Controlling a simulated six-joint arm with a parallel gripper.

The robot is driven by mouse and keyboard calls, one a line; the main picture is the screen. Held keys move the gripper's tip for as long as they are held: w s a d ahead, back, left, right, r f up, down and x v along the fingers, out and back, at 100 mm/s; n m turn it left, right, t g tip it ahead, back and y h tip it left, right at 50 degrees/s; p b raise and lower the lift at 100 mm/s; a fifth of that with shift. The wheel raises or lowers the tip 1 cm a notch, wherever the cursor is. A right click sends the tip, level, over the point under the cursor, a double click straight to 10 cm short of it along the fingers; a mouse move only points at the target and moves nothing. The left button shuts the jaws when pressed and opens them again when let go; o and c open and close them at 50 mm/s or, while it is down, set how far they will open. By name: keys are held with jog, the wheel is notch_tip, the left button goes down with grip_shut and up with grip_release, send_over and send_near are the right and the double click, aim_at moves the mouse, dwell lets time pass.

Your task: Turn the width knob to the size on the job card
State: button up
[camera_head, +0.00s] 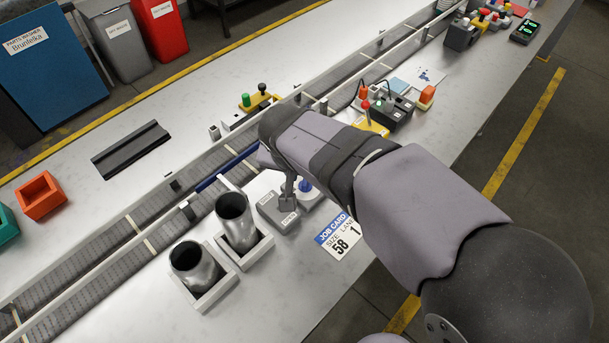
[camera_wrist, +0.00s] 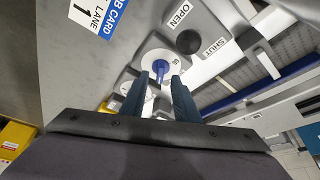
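The job card (camera_head: 338,238) lies on the bench and reads size 58, lane 1; part of it shows in the wrist view (camera_wrist: 100,14). The blue width knob (camera_head: 305,186) stands on a round white dial, right of a grey box labelled OPEN and SHUT. In the wrist view the blue knob (camera_wrist: 158,70) appears between the tips of my two fingers. My gripper (camera_wrist: 159,82) is open, with a gap on both sides of the knob; I cannot tell whether it touches. A small dial mark beside the knob is too small to read surely.
The grey OPEN/SHUT box (camera_head: 268,212) sits close beside my gripper. Two metal cans (camera_head: 236,222) (camera_head: 193,266) stand in white holders to the left. A railed conveyor (camera_head: 80,262) runs behind. A yellow-based device (camera_head: 372,126) stands farther along the bench.

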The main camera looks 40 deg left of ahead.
jog(key=shift+b+v, duration=0.4)
jog(key=shift+v, duration=2.5)
jog(key=w+d+f+m+h+p, duration=0.1)
jog(key=w+d, duration=0.3)
jog(key=d, duration=0.4)
jog(key=w+d+f+m+g+h, duration=0.1)
jog(key=w+d+f, duration=0.1)
jog(key=w+d, duration=0.35)
jog(key=w+d+f+p, duration=0.1)
jog(key=w+d, duration=0.1)
jog(key=d, duration=0.7)
jog(key=s+d+f+m+g, duration=0.1)
jog(key=s+d+f, duration=0.1)
jog(key=d, duration=0.5)
jog(key=s+d+f+m+g+p, duration=0.1)
jog(key=s+d+f, duration=0.1)
jog(key=d, duration=0.6)
jog(key=s+d+f+m, duration=0.1)
jog(key=s+d+f, duration=0.1)
jog(key=s+d, duration=0.2)
jog(key=d, duration=0.3)
jog(key=shift+d+m+g+p, duration=0.2)
jog(key=shift+m+g+p, duration=0.15)
jog(key=shift+m+g, duration=0.05)
